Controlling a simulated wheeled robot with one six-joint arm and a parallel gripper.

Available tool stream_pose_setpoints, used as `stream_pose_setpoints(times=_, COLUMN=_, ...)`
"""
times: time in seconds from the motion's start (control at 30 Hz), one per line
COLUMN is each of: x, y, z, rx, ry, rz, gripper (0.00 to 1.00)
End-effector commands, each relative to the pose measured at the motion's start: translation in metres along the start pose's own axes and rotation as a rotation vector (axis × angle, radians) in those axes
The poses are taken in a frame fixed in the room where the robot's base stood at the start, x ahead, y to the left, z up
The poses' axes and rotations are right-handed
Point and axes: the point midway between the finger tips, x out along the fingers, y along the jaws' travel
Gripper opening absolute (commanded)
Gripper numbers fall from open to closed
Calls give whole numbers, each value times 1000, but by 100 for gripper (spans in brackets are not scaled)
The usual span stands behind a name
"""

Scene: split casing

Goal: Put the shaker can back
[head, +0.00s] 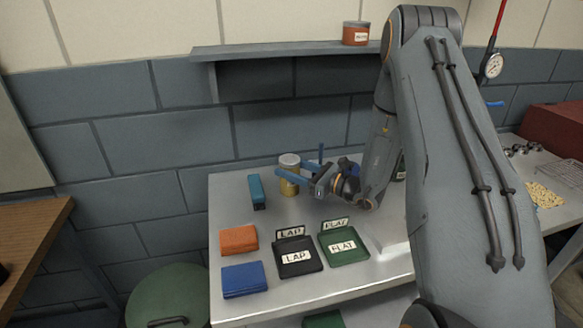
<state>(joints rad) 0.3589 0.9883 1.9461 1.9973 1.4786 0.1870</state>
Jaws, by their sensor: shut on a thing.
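The shaker can (289,161), a yellowish can with a pale grey lid, stands upright toward the back of the metal table. My gripper (299,164) reaches it from the right and is shut on it. One blue finger crosses the front of the can and hides part of its side. The other blue finger shows to the right, beyond the can. I cannot tell for sure whether the can's base touches the table (225,205).
A shelf (290,49) above holds a red labelled tin (355,33). A teal block (257,190) stands left of the can. In front are an orange block (238,240), a blue block (244,279), a black LAP tray (298,270) and a green FLAT tray (343,257).

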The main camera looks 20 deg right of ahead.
Motion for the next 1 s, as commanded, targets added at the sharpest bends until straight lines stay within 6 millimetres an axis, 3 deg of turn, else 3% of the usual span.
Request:
stream_pose_setpoints(times=0.37, x=0, y=0, z=-4, rx=-1, ry=-1, rz=0, gripper=17)
stream_pose_setpoints(times=0.4, x=0, y=0, z=-5, rx=0, ry=0, rz=0, gripper=51)
stream_pose_setpoints(times=0.5, x=0, y=0, z=-4, rx=0, ry=0, rz=0, gripper=68)
stream_pose_setpoints(times=0.9, x=0, y=0, z=1, rx=0, ry=0, rz=0, gripper=68)
stream_pose_setpoints(times=1.0, x=-14, y=-2, z=-2, rx=0, ry=0, rz=-3, gripper=68)
